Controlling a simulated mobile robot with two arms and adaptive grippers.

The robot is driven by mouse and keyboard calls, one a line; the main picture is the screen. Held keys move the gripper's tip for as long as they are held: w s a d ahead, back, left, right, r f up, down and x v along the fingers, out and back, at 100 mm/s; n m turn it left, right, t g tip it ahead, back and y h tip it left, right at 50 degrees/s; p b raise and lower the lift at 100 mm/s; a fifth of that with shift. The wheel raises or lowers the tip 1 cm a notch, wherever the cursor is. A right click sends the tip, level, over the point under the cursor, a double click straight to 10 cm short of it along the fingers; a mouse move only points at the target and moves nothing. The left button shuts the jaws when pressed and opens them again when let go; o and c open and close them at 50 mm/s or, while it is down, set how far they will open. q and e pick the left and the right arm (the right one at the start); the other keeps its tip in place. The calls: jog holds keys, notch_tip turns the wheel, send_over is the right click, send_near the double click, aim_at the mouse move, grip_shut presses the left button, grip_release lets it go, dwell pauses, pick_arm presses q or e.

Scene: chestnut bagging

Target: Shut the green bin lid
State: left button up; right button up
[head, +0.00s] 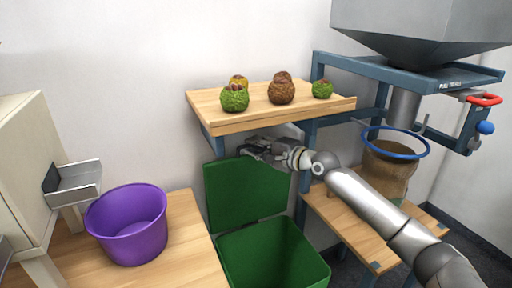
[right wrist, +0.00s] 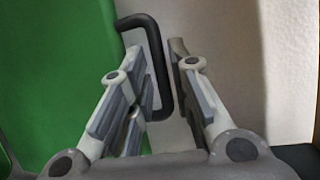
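The green bin (head: 272,252) stands on the floor between the two wooden tables, its mouth open. Its green lid (head: 232,198) is raised and leans back near the wall. It also fills the left of the right wrist view (right wrist: 45,75). A dark bar handle (right wrist: 157,65) stands out from the lid's edge. My right gripper (head: 256,150) is at the lid's upper edge. In the right wrist view its fingers (right wrist: 160,75) are parted, one on each side of the handle, with narrow gaps showing. My left gripper is not in view.
A wooden shelf (head: 225,122) with several green and brown chestnut-like balls sits just above my right gripper. A purple tub (head: 130,232) stands on the left table. A sack (head: 388,172) hangs in a blue ring under the grey hopper (head: 420,30) at right.

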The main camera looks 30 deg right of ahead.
jog(key=shift+w+a, duration=0.1)
jog(key=shift+w, duration=0.05)
grip_shut()
dwell(0.4)
